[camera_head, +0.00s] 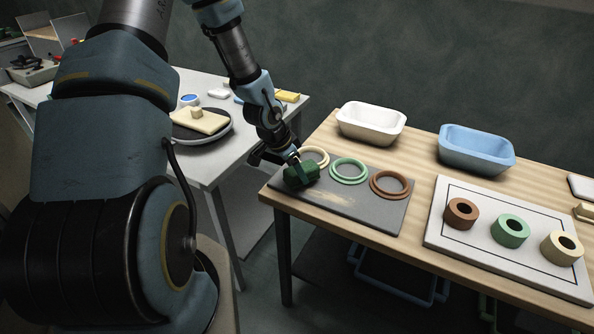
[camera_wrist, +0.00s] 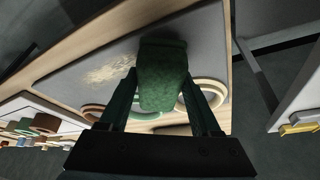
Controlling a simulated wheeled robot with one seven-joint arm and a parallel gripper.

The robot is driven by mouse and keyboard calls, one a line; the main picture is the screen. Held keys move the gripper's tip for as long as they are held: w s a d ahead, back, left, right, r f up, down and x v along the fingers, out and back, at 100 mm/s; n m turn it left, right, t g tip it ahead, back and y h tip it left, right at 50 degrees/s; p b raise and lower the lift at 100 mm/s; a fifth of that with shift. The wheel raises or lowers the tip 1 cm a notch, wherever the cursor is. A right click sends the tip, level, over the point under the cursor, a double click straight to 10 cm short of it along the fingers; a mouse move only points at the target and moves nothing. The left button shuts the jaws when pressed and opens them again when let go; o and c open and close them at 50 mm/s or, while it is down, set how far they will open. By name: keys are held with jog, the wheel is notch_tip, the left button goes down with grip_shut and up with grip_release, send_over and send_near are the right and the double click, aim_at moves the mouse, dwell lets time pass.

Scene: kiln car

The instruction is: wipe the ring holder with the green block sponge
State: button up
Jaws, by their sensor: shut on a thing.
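The ring holder (camera_head: 375,213) is a dark grey board on the left end of the wooden table. A cream ring (camera_head: 322,153), a green ring (camera_head: 349,171) and a brown ring (camera_head: 389,185) lie along its back. A pale, rough smudge (camera_head: 328,197) marks its front; it also shows in the wrist view (camera_wrist: 110,68). My gripper (camera_head: 296,165) is shut on the green block sponge (camera_head: 301,176), over the board's left part, left of the smudge. In the wrist view the sponge (camera_wrist: 162,75) sits between both fingers. I cannot tell whether it touches the board.
A white tub (camera_head: 371,124) and a blue tub (camera_head: 476,149) stand at the back. A white board (camera_head: 455,241) with brown, green and cream hollow cylinders lies right of the ring holder. A grey-white table (camera_head: 226,150) with a dark round plate stands left, across a gap.

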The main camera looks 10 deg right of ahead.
jog(key=shift+f+b, duration=0.6)
jog(key=shift+f, duration=0.2)
dwell(0.9)
jog(key=shift+s+d, duration=0.2)
jog(key=shift+s+d+b, duration=1.35)
jog(key=shift+s+d, duration=0.45)
jog(key=shift+d, duration=0.1)
jog(key=shift+s+d+f+b, duration=0.1)
jog(key=shift+s+d+b, duration=0.8)
jog(key=shift+s+d, duration=0.5)
jog(key=shift+s+d+b, duration=0.3)
jog(key=shift+s+d, duration=0.25)
jog(key=shift+d, duration=0.1)
jog(key=shift+d, duration=0.1)
jog(key=shift+s+d+r+b, duration=0.2)
jog(key=shift+s+d+b, duration=0.95)
jog(key=shift+s+d, duration=0.85)
